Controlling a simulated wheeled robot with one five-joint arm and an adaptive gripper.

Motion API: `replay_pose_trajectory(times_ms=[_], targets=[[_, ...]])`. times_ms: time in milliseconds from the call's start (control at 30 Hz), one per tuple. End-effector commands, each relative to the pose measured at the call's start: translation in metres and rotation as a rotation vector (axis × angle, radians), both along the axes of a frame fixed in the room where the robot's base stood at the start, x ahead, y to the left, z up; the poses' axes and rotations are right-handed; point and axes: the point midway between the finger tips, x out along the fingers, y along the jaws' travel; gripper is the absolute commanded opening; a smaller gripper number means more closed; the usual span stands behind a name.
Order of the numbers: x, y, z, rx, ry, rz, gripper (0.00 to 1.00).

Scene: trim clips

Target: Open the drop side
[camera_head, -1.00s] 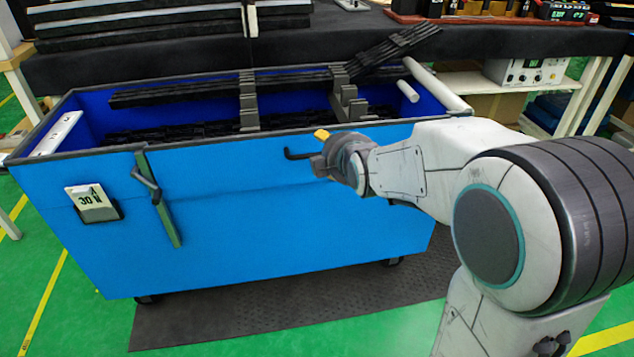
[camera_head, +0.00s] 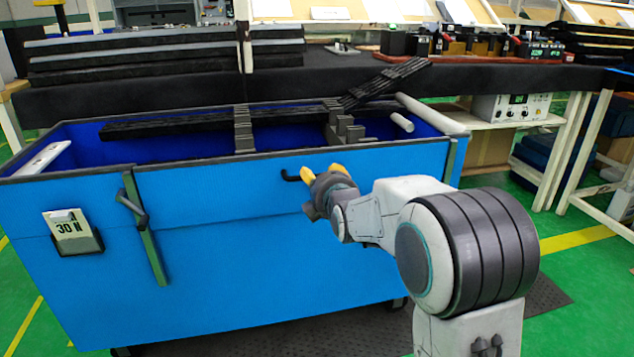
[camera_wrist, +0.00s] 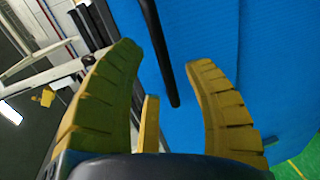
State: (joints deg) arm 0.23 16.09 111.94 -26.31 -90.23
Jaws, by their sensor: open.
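The blue cart's front side panel (camera_head: 230,240) stands upright and closed up to the rim. A black bar handle (camera_head: 290,177) sticks out near the panel's top edge. My gripper (camera_head: 322,172) is open at this handle, its yellow fingers apart. In the wrist view the dark handle bar (camera_wrist: 158,50) shows between the two open fingers (camera_wrist: 166,60), apart from both; the gripper is not closed on it. At the panel's left a black lever (camera_head: 133,208) sits on a dark green strip (camera_head: 148,240). A similar strip (camera_head: 450,156) is at the right end.
Black trim strips (camera_head: 200,122) lie in the cart on grey slotted supports (camera_head: 243,130). A card reading 30 N (camera_head: 70,226) sits in a holder on the panel's left. A dark-topped workbench (camera_head: 480,75) stands behind. Green floor is free at the right.

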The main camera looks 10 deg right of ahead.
Motion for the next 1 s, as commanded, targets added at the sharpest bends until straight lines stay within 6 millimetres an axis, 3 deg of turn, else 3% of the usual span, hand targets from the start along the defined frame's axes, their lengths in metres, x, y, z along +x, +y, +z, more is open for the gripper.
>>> replay_pose_trajectory(times_ms=[333,833,1000], targets=[[0.032,0.000,-0.007,0.001,0.000,0.000,0.47],[0.039,0.000,-0.008,0.001,0.001,0.000,0.50],[0.039,0.000,-0.008,0.001,0.001,0.000,0.35]])
